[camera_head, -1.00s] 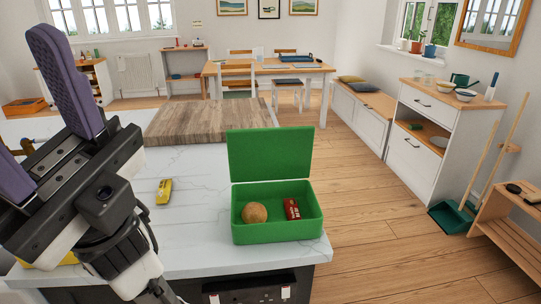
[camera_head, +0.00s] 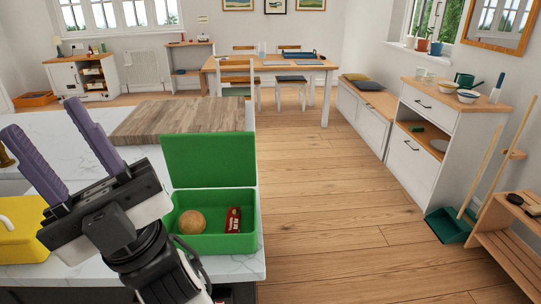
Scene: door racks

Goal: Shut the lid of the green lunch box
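The green lunch box (camera_head: 247,240) stands on the white marble counter near its right end. Its green lid (camera_head: 209,160) is open and stands up at the back edge of the box. Inside the box are a round brown bun (camera_head: 191,221) and a small red packet (camera_head: 233,220). My gripper (camera_head: 52,137) is at the left, raised over the counter, with its two purple fingers apart and nothing between them. It is to the left of the box and apart from it. My arm's wrist shows just in front of the box's left side.
A yellow box (camera_head: 22,232) stands on the counter at the left edge, partly behind my gripper. A wooden board (camera_head: 180,118) lies behind the lid. To the right is open wooden floor, then a white cabinet (camera_head: 416,165) and a low wooden rack (camera_head: 510,245).

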